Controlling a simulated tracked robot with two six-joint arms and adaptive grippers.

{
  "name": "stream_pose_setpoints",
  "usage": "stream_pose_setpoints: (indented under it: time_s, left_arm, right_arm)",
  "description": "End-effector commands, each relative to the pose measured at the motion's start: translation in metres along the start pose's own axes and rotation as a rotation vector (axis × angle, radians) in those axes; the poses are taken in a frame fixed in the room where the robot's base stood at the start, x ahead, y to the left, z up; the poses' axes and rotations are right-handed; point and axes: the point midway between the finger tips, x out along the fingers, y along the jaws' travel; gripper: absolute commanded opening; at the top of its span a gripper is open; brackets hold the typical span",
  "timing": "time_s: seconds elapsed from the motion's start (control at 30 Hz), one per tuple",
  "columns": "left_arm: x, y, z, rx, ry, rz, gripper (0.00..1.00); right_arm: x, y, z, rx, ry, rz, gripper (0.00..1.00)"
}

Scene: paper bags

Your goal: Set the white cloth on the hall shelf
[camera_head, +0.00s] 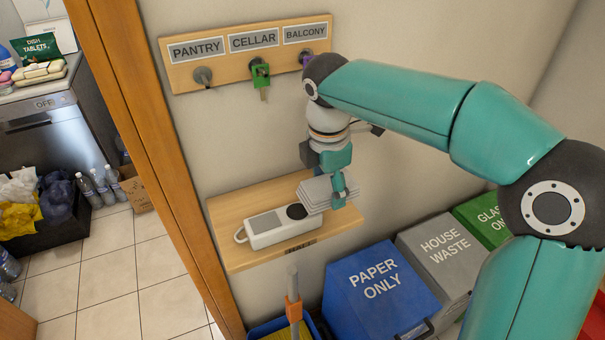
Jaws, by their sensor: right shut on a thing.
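My right gripper (338,196) is shut on a folded white cloth (318,191). The gripper and cloth are over the right part of the wooden hall shelf (232,212). I cannot tell whether the cloth touches the shelf. A white device (268,228) with a grey panel and a loop at its left end lies on the shelf, left of the cloth. A dark round thing (297,211) shows between the device and the cloth, partly covered by the cloth. My left gripper is not in view.
Above the shelf is a key board (217,74) with hooks labelled pantry, cellar and balcony; a green-tagged key (261,76) hangs at cellar. Below the shelf stand a blue paper bin (375,310), a grey house waste bin (440,262) and a green glass bin (480,218).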

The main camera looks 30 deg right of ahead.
Motion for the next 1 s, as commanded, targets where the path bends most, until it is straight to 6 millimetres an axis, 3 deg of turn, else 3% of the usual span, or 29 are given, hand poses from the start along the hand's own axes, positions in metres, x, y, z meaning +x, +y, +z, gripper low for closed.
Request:
stream_pose_setpoints:
  time_s: [0.2,0.47,1.0]
  left_arm:
    - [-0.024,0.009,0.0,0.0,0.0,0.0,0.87]
    - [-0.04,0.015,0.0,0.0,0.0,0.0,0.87]
    - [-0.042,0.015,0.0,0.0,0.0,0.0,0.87]
  right_arm:
    - [0.0,0.056,0.002,0.006,0.0,-0.002,0.34]
    - [0.004,0.098,0.002,0.007,0.0,-0.002,0.34]
    - [0.062,0.094,-0.003,0.006,-0.001,-0.006,0.34]
